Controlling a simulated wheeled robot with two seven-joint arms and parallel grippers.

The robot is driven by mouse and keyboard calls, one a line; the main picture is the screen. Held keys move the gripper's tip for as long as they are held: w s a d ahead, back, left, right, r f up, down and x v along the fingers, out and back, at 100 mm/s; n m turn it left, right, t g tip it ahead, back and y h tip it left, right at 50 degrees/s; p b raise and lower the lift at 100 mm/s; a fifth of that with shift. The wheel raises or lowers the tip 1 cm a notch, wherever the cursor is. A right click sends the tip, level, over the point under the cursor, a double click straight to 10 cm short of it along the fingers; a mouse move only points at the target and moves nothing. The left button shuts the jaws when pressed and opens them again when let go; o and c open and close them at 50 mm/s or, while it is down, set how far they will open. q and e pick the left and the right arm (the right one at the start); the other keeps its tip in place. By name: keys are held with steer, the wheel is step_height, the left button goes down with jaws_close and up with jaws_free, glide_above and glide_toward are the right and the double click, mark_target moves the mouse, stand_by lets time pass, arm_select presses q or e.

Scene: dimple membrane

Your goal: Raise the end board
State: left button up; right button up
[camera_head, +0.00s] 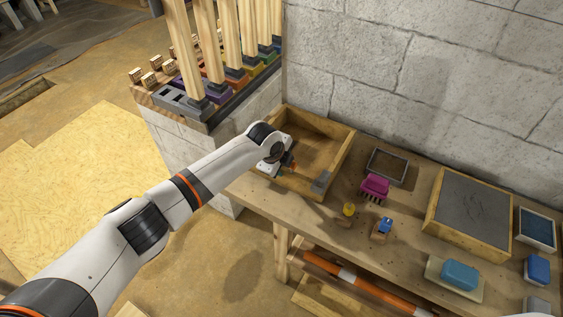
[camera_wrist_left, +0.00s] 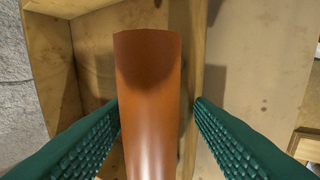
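Several upright wooden boards (camera_head: 229,35) stand in a row of coloured bases on a ledge at the back left; I cannot tell which one is the end board. My left gripper (camera_head: 285,166) is low over the left side of an open wooden box (camera_head: 338,163). In the left wrist view, its green ribbed fingers (camera_wrist_left: 157,103) are apart. An orange-brown rounded thing (camera_wrist_left: 150,90) lies between them, with a narrow gap visible on its right side. I cannot tell whether its left side touches a finger. My right gripper is not in view.
The workbench (camera_head: 330,222) holds a magenta brush (camera_head: 375,186), a dark-topped framed board (camera_head: 474,213), a blue sponge-like block (camera_head: 460,275) and small bottles. A block wall (camera_head: 430,85) stands behind. A grey piece (camera_head: 321,181) lies at the box's front right.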

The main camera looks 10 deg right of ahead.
arm_select(q)
steer(key=shift+r, duration=0.15)
steer(key=shift+r, duration=0.5)
steer(key=b+v, duration=0.1)
steer(key=v, duration=1)
steer(key=shift+s+a+f, duration=0.2)
steer(key=shift+s, duration=0.05)
